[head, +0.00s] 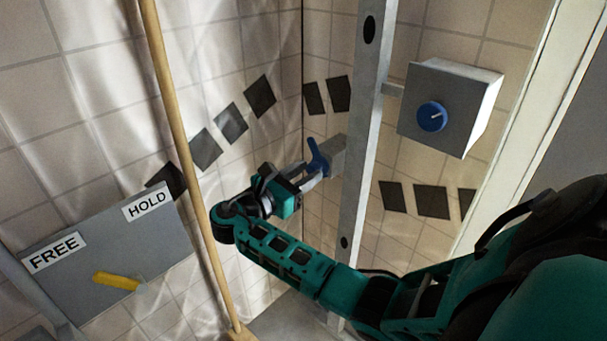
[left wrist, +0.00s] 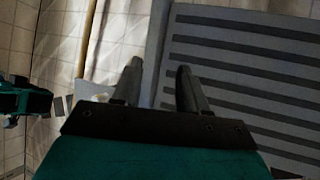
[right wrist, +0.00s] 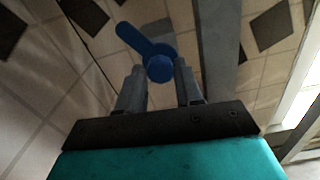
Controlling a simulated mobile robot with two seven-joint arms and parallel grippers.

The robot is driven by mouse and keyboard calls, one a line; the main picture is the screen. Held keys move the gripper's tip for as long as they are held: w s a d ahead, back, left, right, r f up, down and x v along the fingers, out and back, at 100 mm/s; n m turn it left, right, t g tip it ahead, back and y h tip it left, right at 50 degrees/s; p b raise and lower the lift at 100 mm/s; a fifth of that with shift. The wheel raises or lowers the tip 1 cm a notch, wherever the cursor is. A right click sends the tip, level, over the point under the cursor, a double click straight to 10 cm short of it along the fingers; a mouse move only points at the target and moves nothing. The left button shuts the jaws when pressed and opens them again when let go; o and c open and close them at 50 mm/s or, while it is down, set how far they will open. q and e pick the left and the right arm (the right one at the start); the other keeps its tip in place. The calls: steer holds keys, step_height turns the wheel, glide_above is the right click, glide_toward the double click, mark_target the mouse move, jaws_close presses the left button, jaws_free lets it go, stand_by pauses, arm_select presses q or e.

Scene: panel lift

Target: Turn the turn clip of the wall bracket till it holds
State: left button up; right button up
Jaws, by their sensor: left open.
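The turn clip (head: 318,158) is a blue lever with a round hub on the grey wall bracket (head: 337,155), beside a metal upright. In the right wrist view, the clip (right wrist: 159,64) shows its lever pointing to the upper left. My right gripper (head: 306,180) is open in front of the clip. In the right wrist view its fingertips (right wrist: 160,78) stand apart, with the hub at the gap between them; I cannot tell whether they touch it. My left gripper (left wrist: 158,75) is open and empty in the left wrist view, in front of a slotted grey panel (left wrist: 240,62).
A metal upright (head: 361,130) stands just right of the clip. A grey box with a blue knob (head: 432,116) is further right. A wooden pole (head: 180,130) stands left of my right gripper. A grey board with a yellow handle (head: 116,281) and FREE and HOLD labels is lower left.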

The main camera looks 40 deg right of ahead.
steer(key=c, duration=0.6)
